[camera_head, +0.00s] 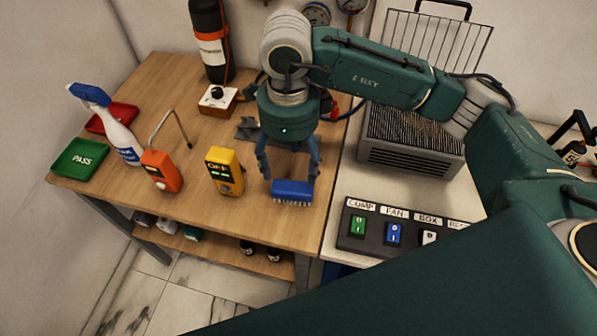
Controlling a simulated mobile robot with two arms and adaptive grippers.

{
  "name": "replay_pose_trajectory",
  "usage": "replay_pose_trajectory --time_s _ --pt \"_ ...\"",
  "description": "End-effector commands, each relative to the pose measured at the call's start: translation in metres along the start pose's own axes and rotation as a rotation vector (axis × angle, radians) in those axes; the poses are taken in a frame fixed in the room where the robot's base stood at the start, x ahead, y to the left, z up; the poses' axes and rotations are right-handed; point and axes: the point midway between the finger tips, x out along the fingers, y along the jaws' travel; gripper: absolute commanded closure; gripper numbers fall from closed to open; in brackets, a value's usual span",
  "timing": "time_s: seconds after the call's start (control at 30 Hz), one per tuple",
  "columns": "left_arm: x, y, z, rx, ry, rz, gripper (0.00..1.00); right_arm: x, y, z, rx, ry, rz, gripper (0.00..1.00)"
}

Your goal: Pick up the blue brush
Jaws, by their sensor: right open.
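The blue brush (292,190) lies near the front right of the wooden table, with its pale bristles facing the front edge. My right gripper (290,178) comes down over it from above. Its fingers are open, one toward each end of the brush. I cannot tell whether the fingertips touch the brush. My left gripper is not in view.
A yellow meter (224,171) and an orange device (161,171) stand left of the brush. A spray bottle (112,128), a green PASS tray (80,158) and a red tray (113,118) are farther left. A switch panel (375,246) sits to the right.

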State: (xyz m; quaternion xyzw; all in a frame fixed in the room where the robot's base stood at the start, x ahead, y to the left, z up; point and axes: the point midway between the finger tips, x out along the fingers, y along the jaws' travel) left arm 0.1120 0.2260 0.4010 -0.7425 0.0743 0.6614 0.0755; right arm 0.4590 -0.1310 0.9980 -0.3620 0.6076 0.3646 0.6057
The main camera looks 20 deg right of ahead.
Motion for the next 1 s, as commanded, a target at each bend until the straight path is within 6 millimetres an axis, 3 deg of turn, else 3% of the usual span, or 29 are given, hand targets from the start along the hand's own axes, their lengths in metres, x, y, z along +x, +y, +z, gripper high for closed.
replay_pose_trajectory --time_s 0.17,0.3,0.5,0.73,0.87,1.0 --pt "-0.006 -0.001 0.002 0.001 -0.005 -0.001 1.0 0.018 0.002 -0.001 0.0 0.003 0.005 0.3" --pt "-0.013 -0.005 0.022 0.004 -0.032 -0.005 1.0 0.041 0.002 -0.001 0.0 0.003 0.006 0.3" --pt "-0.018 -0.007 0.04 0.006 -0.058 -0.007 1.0 0.057 0.001 0.0 0.0 0.0 0.002 0.3" --pt "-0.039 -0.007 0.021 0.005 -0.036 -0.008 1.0 0.086 0.004 -0.002 0.0 0.004 0.005 0.3" --pt "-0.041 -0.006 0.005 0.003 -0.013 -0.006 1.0 0.103 0.003 -0.001 -0.001 0.001 0.003 0.3" --pt "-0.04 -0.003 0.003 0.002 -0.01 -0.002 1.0 0.108 0.003 -0.001 -0.001 -0.001 0.002 0.3"
